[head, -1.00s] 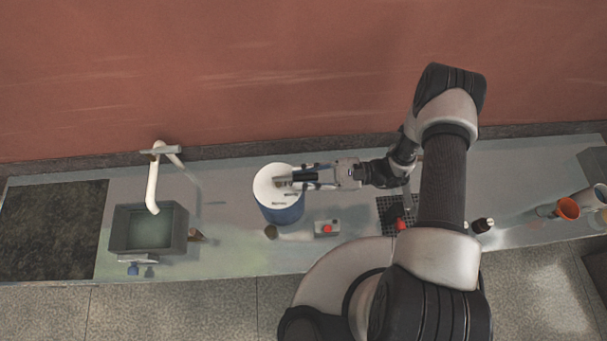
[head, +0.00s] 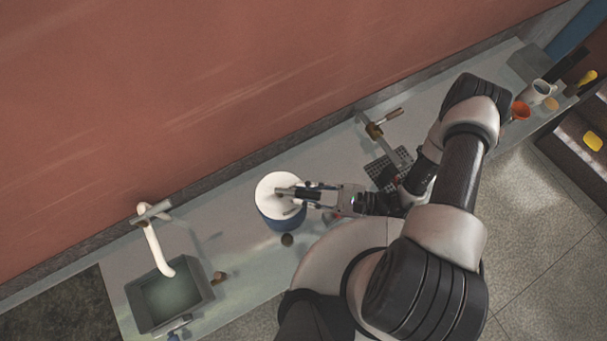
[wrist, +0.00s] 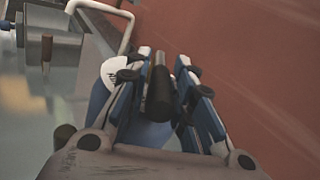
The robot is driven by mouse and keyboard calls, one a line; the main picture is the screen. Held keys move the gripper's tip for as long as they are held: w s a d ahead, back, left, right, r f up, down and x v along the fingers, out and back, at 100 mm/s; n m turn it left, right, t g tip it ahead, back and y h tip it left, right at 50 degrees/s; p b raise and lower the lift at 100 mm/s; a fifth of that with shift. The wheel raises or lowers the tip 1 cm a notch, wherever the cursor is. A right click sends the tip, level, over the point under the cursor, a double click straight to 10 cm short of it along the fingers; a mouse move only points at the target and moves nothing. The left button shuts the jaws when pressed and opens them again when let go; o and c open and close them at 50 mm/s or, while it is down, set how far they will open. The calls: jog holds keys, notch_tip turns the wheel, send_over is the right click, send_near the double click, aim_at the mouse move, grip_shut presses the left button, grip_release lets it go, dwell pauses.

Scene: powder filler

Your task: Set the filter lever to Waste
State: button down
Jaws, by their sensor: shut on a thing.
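The filter is a blue drum (head: 283,222) with a white round top (head: 268,184) on the grey bench. Its lever (head: 285,191) lies across the top and points right, toward my arm. My gripper (head: 303,194) is at the lever's outer end, over the drum's right rim. In the wrist view my gripper (wrist: 160,85) has its fingers on both sides of the lever's dark round handle (wrist: 159,95) and is shut on it. Dark print shows on the white top, partly hidden by a finger and too small to read.
A sink (head: 170,296) with a white tap (head: 153,246) is at the left. A small dark knob (head: 287,240) stands in front of the drum. A black grate (head: 386,172), a brass-coloured tap (head: 374,131), an orange cup (head: 520,110) and a white mug (head: 538,91) are at the right.

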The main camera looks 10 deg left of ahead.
aim_at(305, 196)
jog(key=shift+s+m+t, duration=0.4)
jog(key=shift+m+t, duration=0.2)
jog(key=shift+t, duration=0.2)
jog(key=c, duration=1.3)
grip_release()
jog(key=shift+c, duration=0.2)
notch_tip(305, 196, up, 10)
jog(key=shift+r, duration=0.1)
